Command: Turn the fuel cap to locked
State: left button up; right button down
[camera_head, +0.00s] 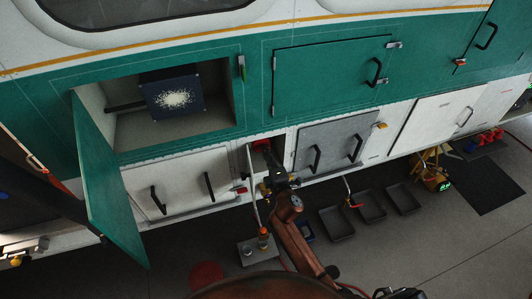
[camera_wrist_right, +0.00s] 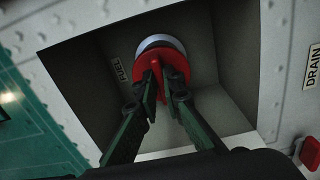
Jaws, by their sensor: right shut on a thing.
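The red fuel cap (camera_wrist_right: 184,66) sits on a pale round collar (camera_wrist_right: 158,41) in a recess in the fuselage, with a FUEL label (camera_wrist_right: 121,70) beside it. My right gripper (camera_wrist_right: 165,88) is inside the recess, shut on the cap's raised red grip, with one dark finger on each side. The fingers hide part of the cap, and I cannot read a lock mark on it. In the head view the red cap (camera_head: 262,146) is small and my right gripper (camera_head: 271,165) reaches up to it from below. My left gripper is not in view.
A green door (camera_head: 108,185) hangs open at the left, beside a bay holding a dark box (camera_head: 172,92). Black trays (camera_head: 337,222) and a small stand (camera_head: 259,250) are on the floor. A DRAIN label (camera_wrist_right: 313,67) is right of the recess.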

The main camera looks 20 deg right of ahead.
jog(key=c, duration=2.1)
grip_release()
jog(key=s, duration=1.2)
jog(key=shift+d, duration=0.2)
jog(key=shift+f, duration=0.1)
